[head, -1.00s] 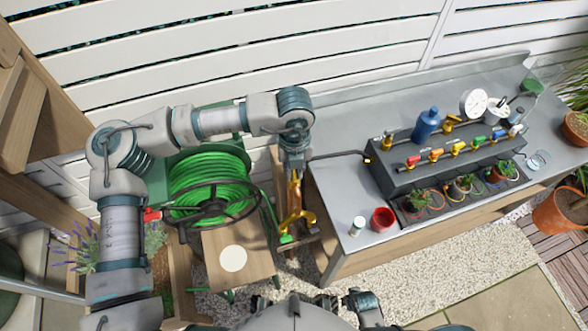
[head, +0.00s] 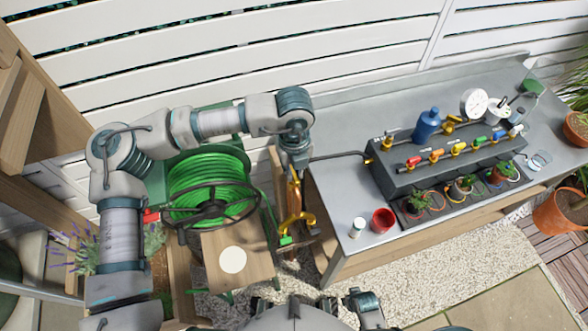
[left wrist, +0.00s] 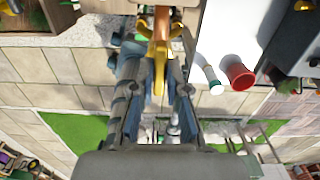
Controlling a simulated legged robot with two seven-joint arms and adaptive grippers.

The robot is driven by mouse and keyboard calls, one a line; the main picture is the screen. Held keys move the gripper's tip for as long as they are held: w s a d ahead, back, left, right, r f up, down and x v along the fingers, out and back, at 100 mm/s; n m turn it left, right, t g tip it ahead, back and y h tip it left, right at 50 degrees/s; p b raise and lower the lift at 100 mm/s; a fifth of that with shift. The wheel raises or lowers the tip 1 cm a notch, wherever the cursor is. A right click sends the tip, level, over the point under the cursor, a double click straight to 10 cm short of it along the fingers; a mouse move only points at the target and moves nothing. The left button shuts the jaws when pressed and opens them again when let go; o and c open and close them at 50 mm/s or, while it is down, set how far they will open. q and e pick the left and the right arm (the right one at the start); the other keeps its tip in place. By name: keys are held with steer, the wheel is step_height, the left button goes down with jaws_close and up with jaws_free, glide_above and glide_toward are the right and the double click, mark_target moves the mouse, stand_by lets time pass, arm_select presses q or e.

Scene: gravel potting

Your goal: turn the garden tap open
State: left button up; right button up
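The garden tap (head: 296,218) is yellow brass on an upright post, just right of the green hose reel in the head view. My left gripper (head: 294,172) reaches down over it from above, and the arm hides part of it. In the left wrist view, the two fingers of my left gripper (left wrist: 157,92) stand apart on either side of the yellow tap part (left wrist: 158,52). Gaps show between the part and the fingers; contact cannot be made out. My right gripper is not seen.
The green hose reel (head: 208,178) and a small wooden stool (head: 238,268) stand left of the tap. A grey bench (head: 345,195) stands to the right with a red cup (head: 383,220), a white jar (head: 357,227) and a valve manifold (head: 400,178). Gravel lies in front.

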arm_select(q)
steer(key=o, duration=0.4)
steer(key=shift+w+r, duration=0.1)
steer(key=shift+w, duration=0.05)
step_height(320, 180, up, 12)
steer(key=shift+w+f, duration=0.1)
steer(key=shift+f, duration=0.1)
stand_by(0.5)
